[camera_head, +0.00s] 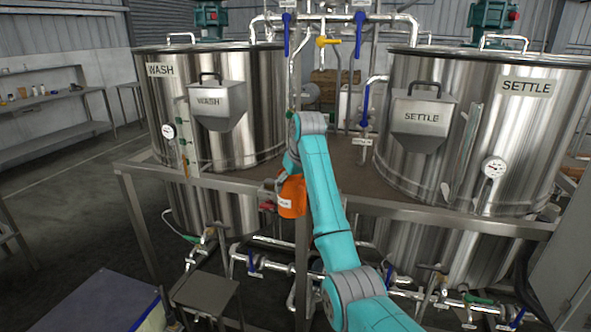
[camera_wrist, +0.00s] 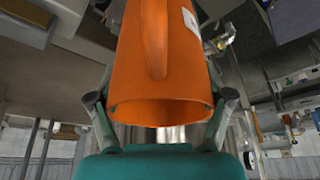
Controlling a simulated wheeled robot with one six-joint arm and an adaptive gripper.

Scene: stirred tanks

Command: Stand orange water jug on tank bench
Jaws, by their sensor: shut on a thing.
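The orange water jug (camera_head: 292,192) is at the front edge of the tank bench (camera_head: 345,178), between the two tanks, partly hidden by my arm. I cannot tell whether it touches the bench or hangs in front of it. In the wrist view the jug (camera_wrist: 160,75) fills the middle, with its open rim facing my palm, a vertical handle ridge and a white label. My gripper (camera_wrist: 160,100) is shut on the jug, one finger at each side near the rim. In the head view my gripper (camera_head: 277,192) is mostly hidden.
The steel WASH tank (camera_head: 250,110) stands left and the SETTLE tank (camera_head: 400,90) right on the bench. The strip of bench top between them looks clear. Pipes with blue valve handles (camera_head: 363,105) rise behind. A small stool (camera_head: 205,293) stands in front, below.

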